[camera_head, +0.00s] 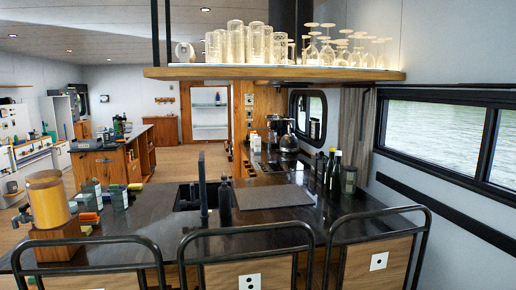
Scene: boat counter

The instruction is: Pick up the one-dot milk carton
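The wooden back of the right chair (354,268) carries a white square with one dark dot (378,261). The middle chair back (216,277) carries a white square with more than one dot (250,281), cut by the bottom edge of the picture. Neither of my grippers shows.
A dark counter (300,222) lies behind the chairs. It holds a wooden-stand dispenser (46,197), a black faucet (202,185), a black bottle (225,203), a grey mat (271,196) and dark bottles (348,180). A shelf of glasses (275,73) hangs above.

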